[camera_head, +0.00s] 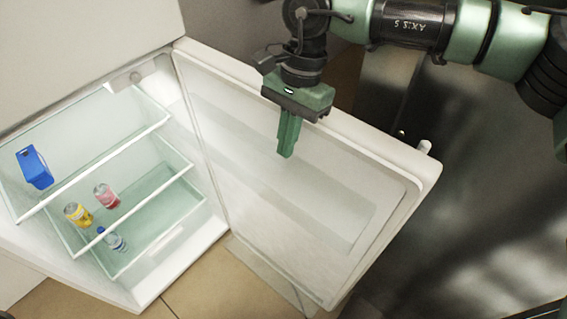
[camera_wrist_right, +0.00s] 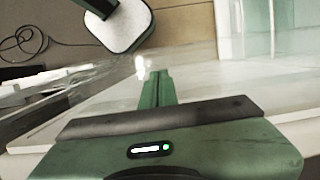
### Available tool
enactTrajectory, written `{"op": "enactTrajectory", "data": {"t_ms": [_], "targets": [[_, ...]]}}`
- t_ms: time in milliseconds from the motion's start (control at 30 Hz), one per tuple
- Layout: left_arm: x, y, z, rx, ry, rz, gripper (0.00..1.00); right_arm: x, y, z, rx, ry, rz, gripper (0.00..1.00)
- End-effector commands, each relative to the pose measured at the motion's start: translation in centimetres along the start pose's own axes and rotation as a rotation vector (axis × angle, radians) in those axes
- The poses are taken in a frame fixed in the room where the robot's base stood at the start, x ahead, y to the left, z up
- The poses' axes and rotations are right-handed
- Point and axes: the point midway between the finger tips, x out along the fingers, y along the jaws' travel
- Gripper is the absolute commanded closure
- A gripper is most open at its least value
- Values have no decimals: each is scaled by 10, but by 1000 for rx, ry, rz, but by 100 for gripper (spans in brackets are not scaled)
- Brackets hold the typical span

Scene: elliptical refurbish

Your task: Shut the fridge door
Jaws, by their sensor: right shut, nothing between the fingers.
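The fridge door (camera_head: 320,175) stands wide open, swung out to the right of the white fridge body (camera_head: 80,40). My right gripper (camera_head: 287,152) is shut and empty, pointing down in front of the door's inner face. Its arm comes in from the upper right, over the door's top edge. In the right wrist view, the closed green fingers (camera_wrist_right: 157,88) point at a pale, blurred surface; I cannot tell whether they touch the door. My left gripper is not in view.
Inside the fridge are glass shelves (camera_head: 150,125), a blue carton (camera_head: 34,167), a yellow can (camera_head: 78,214), a red can (camera_head: 106,195) and a small bottle (camera_head: 113,239). A dark glossy surface (camera_head: 470,190) lies right of the door. Tiled floor (camera_head: 220,285) shows below.

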Motion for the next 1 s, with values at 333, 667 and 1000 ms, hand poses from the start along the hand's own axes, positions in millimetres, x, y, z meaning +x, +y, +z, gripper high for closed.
{"op": "enactTrajectory", "data": {"t_ms": [333, 667, 1000], "targets": [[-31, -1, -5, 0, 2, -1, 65, 54, 1, 2, -1, -2, 5, 100], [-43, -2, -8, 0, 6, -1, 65, 91, 0, 1, 0, 0, 0, 100], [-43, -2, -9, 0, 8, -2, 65, 93, 0, 1, 0, 0, 0, 100]]}}
